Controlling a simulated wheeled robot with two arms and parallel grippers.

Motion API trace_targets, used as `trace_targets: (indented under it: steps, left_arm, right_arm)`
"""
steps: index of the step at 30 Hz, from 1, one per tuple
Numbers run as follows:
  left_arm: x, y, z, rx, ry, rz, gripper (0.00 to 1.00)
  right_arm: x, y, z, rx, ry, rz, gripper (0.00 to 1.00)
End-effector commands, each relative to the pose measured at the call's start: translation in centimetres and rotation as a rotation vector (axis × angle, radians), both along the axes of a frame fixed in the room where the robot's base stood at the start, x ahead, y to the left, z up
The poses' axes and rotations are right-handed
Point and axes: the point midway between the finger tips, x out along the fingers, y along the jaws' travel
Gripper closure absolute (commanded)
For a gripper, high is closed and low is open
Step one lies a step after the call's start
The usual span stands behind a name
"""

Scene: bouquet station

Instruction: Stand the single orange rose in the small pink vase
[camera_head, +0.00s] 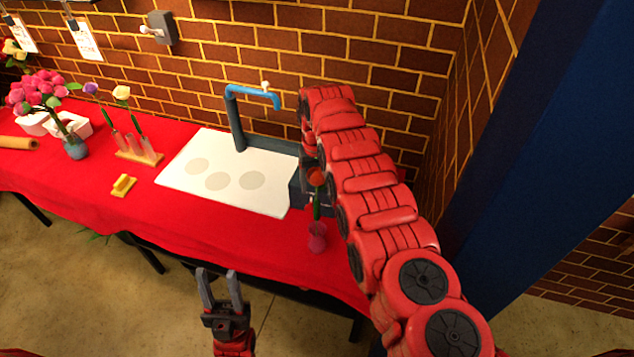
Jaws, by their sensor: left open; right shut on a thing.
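The orange rose (316,177) is upright, its head against the edge of my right arm. Its green stem runs down to the small pink vase (317,237), and the lower end appears to be inside the vase mouth. The vase stands on the red cloth near the table's front edge. My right gripper (309,174) is mostly hidden by its own arm; it is shut on the rose, close to the head. My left gripper (220,284) is open and empty, in front of the table and well left of the vase.
A white board with grey circles (225,196) lies left of the vase, by a blue tap (251,95). A wooden tube rack (141,157), a yellow block (123,186) and a vase of pink flowers (76,147) stand further left. A blue pillar (545,140) is at right.

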Motion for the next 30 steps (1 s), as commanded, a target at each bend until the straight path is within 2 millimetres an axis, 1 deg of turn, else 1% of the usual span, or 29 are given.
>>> trace_targets:
  steps: [11,30]
  left_arm:
    - [0.00,0.00,-0.04,0.000,0.000,0.000,0.55]
    - [0.00,0.00,-0.60,0.000,0.000,0.000,0.55]
  right_arm:
    - [0.00,0.01,-0.04,0.000,0.000,0.000,0.83]
    - [0.00,0.00,-0.68,0.000,0.000,0.000,0.83]
